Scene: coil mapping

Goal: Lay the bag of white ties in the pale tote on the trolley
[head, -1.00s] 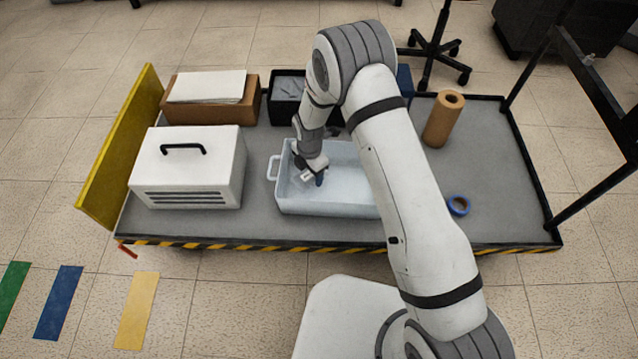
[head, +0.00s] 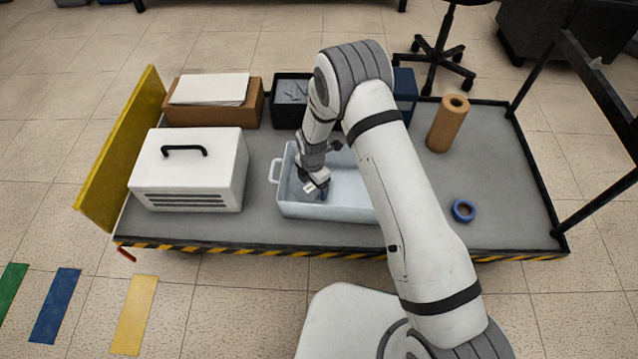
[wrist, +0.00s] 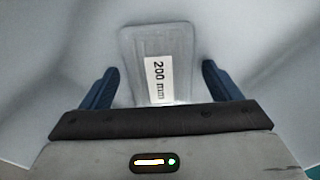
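The pale tote (head: 330,212) stands on the trolley deck (head: 262,225), partly hidden behind my arm. My gripper (head: 320,194) reaches down inside the tote toward its left end. In the wrist view, the bag of ties (wrist: 183,60) is a flat, clear grey pouch with a white label reading "200 mm". It lies against a pale surface, apparently the tote floor. The blue fingers of my gripper (wrist: 160,85) stand apart on either side of the bag, with a gap at its right edge. The ties themselves are hard to make out.
A white case with a black handle (head: 190,170) stands left of the tote. Behind are a cardboard box (head: 212,112) and a black bin (head: 290,115). A brown roll (head: 447,125) and blue tape (head: 463,210) sit to the right, with bare deck around them.

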